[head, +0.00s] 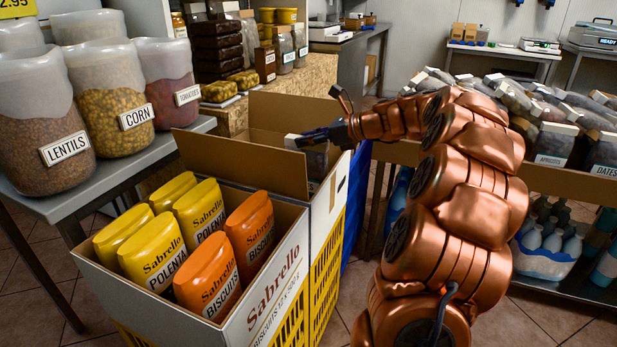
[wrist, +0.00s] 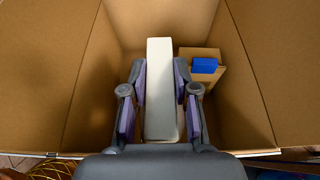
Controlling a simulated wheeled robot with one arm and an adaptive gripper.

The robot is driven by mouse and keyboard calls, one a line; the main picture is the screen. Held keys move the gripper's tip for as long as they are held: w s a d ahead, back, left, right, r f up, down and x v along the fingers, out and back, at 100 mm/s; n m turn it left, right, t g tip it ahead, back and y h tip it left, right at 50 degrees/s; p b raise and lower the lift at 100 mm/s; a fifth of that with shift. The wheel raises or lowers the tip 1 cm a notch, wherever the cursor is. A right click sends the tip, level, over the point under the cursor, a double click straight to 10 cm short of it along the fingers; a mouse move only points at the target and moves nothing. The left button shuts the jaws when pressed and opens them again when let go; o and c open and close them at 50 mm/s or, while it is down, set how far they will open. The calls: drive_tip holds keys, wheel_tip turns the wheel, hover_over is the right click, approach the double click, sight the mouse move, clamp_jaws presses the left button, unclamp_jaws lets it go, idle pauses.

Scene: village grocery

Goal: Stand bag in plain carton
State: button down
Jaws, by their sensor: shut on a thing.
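My gripper (head: 318,138) is shut on a bag with a flat white top and reaches over the plain carton. In the wrist view my gripper (wrist: 160,110) has one finger on each side of the bag's long white top (wrist: 160,85). In the head view the dark bag (head: 316,161) shows partly behind the cardboard wall, and its lower part is hidden. The plain carton (head: 331,200) stands open behind the Sabrello carton. In the wrist view its brown walls (wrist: 245,60) surround the bag. I cannot tell whether the bag touches the floor.
A small tan item with a blue top (wrist: 204,65) is inside the plain carton, right of the bag. The Sabrello carton (head: 280,290) in front holds yellow polenta and orange biscuit bags.

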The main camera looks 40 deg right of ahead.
sight(310, 168)
wheel_tip(310, 168, down, 9)
drive_tip(key=b, duration=0.3)
idle(0.5)
drive_tip(key=c, duration=0.9)
unclamp_jaws()
drive_tip(key=shift+s+d+r, duration=0.15)
drive_tip(key=shift+r, duration=0.05)
drive_tip(key=p+v, duration=0.3)
drive_tip(key=v, duration=0.7)
drive_tip(key=shift+s+d+r, duration=0.1)
drive_tip(key=shift+s+r, duration=0.05)
drive_tip(key=shift+s, duration=0.2)
drive_tip(key=shift+s+d+r+p, duration=0.1)
drive_tip(key=shift+s+d+p, duration=0.1)
drive_tip(key=shift+s+p, duration=0.15)
